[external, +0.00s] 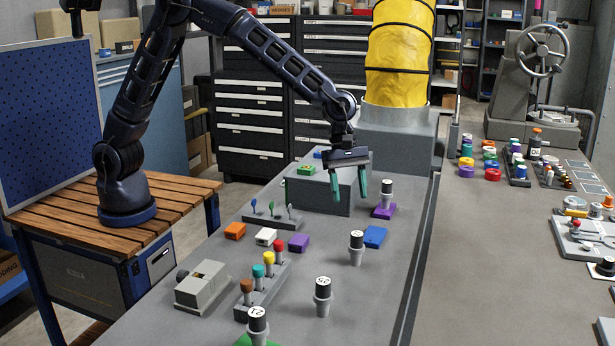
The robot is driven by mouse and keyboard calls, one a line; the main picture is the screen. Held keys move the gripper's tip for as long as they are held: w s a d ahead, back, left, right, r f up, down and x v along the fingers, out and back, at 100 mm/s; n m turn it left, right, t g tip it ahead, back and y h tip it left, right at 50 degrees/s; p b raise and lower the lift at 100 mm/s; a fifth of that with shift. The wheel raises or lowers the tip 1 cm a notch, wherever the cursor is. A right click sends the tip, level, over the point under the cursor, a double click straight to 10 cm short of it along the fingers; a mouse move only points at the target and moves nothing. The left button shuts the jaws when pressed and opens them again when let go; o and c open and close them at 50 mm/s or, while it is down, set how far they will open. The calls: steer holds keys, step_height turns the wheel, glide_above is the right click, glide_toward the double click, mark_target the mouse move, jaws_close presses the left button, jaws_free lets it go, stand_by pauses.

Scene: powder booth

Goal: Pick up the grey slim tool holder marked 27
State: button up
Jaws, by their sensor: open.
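Several slim grey tool holders with black collars and white number tops stand upright on the grey bench. One (257,322) is at the front edge of the picture on a green pad, with a top that looks like 21 or 27. Another (322,297) stands right of it and seems to read 25. A third (356,248) is farther back, and a fourth (386,194) stands on a purple pad; their numbers are too small to read. I cannot tell surely which is 27. My gripper (351,188) is open and empty, teal fingers down, left of the fourth holder.
A grey box (318,193) stands behind and left of my gripper. A rack of coloured knobs (264,285), a grey device (202,285) and coloured blocks (298,243) lie left of the holders. The bench is clear right of the front holders.

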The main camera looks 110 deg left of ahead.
mark_target(357, 233)
steer(key=shift+n, duration=0.4)
steer(key=x, duration=1.2)
steer(key=shift+w+a, duration=0.15)
steer(key=shift+w, duration=0.1)
steer(key=c, duration=1.1)
